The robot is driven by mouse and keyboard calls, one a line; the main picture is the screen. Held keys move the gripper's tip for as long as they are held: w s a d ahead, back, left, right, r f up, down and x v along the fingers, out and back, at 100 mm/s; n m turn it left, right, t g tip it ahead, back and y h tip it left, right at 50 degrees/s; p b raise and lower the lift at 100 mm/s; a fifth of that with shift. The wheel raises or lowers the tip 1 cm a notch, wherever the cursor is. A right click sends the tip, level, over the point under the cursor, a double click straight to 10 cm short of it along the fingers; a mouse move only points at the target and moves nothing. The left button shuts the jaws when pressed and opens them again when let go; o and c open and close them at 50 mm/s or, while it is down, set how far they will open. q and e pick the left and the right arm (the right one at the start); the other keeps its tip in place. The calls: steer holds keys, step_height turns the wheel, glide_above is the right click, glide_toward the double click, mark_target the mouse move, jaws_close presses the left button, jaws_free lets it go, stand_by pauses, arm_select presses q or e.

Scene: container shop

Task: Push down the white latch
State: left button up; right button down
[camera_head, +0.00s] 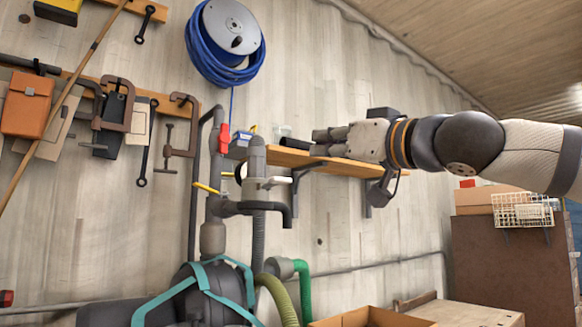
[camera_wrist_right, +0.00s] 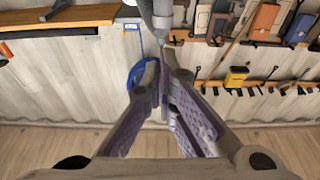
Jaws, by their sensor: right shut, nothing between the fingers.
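A small white latch (camera_head: 268,183) sticks out to the right from a grey upright pipe fitting (camera_head: 257,160) in the head view. My right gripper (camera_head: 316,142) is to the right of the fitting and a little higher than the latch, fingers pointing left. Its fingers are shut and empty, and apart from the latch. In the right wrist view, the fingertips (camera_wrist_right: 166,76) lie just below a grey pipe (camera_wrist_right: 158,14) at the top of the picture. I cannot make out the latch there. My left gripper is in neither view.
A wooden shelf (camera_head: 338,165) on brackets runs behind my right gripper. A red lever (camera_head: 224,138) and a yellow lever (camera_head: 207,188) sit on the pipework left of the latch. A blue hose reel (camera_head: 215,62) hangs above. Open space lies below the gripper.

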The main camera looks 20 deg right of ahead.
step_height(320, 180, up, 2)
glide_above(273, 184)
steer(key=s+d, duration=0.3)
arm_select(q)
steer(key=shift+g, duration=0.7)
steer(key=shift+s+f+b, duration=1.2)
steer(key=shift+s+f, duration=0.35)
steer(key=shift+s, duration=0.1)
arm_select(e)
steer(key=shift+a+f, duration=0.1)
steer(key=shift+f, duration=1.85)
steer(key=shift+w, duration=0.15)
